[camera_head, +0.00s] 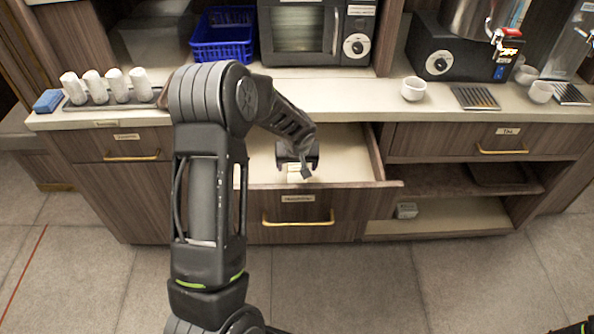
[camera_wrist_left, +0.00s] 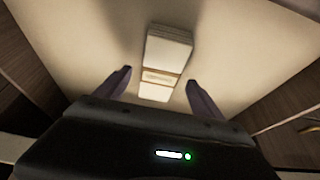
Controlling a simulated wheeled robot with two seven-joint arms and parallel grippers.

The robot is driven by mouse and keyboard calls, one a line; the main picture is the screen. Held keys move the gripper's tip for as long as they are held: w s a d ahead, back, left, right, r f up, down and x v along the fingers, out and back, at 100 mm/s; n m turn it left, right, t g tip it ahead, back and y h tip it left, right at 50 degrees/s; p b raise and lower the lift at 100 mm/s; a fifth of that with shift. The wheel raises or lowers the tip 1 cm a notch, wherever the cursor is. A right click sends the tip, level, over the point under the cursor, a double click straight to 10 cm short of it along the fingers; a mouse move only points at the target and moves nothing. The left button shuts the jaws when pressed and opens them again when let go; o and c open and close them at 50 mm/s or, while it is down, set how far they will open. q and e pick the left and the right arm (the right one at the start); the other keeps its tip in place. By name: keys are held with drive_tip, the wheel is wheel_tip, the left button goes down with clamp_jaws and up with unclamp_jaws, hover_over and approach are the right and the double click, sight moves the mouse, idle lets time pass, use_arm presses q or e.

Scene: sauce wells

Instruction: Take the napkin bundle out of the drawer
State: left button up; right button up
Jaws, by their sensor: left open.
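The open drawer (camera_head: 345,150) is pulled out below the counter, with a pale interior. My left gripper (camera_head: 298,172) reaches down into it from above and hides part of what lies there. The left wrist view shows the napkin bundle (camera_wrist_left: 169,48), a pale stack with a light-brown band, lying on the drawer floor. The open fingers of my left gripper (camera_wrist_left: 159,77) show on either side of the bundle's near part, with visible gaps. I cannot tell whether the fingertips are down at its height. My right gripper is not in view.
The counter (camera_head: 345,88) above holds a blue basket (camera_head: 222,36), a microwave (camera_head: 303,30), several rolled white towels (camera_head: 117,85) on a tray, and white cups (camera_head: 413,88). The drawer's side walls and front edge (camera_head: 350,185) surround my left gripper. The floor in front is clear.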

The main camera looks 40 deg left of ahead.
sight(297, 168)
use_arm(q)
drive_tip(key=shift+x, duration=1.55)
drive_tip(key=shift+r, duration=0.1)
drive_tip(key=c, duration=1.5)
drive_tip(key=shift+r, duration=0.1)
wheel_tip(297, 168, up, 10)
drive_tip(key=shift+f+b, duration=0.1)
drive_tip(key=shift+b, duration=0.2)
